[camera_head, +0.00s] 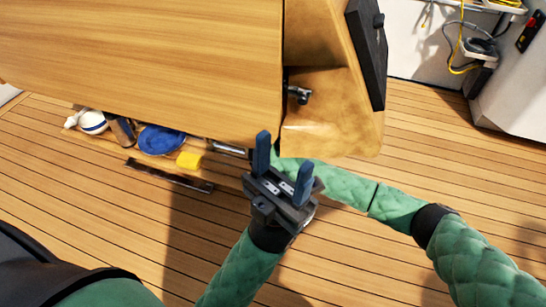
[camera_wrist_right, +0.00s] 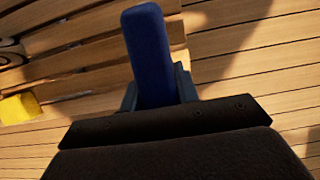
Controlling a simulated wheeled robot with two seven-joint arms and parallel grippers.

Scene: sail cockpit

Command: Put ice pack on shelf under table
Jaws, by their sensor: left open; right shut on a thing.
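The table (camera_head: 140,60) fills the upper left of the head view. Below its edge, the wooden shelf (camera_head: 222,168) shows partly, with several things on it. My right arm reaches in under the table from the right; its gripper is hidden there in the head view. In the right wrist view, my right gripper (camera_wrist_right: 158,92) is shut on a dark blue, rounded block, which looks like the ice pack (camera_wrist_right: 148,50). The yellow block shows to its left. My left gripper (camera_head: 283,166) is open and empty, in front of the table edge and over my right arm.
On the shelf are a blue round dish (camera_head: 162,139), a yellow block (camera_head: 190,159) and a white-and-blue item (camera_head: 92,122). A dark strip (camera_head: 168,175) lies in front. The table's angled end panel (camera_head: 335,125) stands right of centre. Wooden floor (camera_head: 100,200) is clear.

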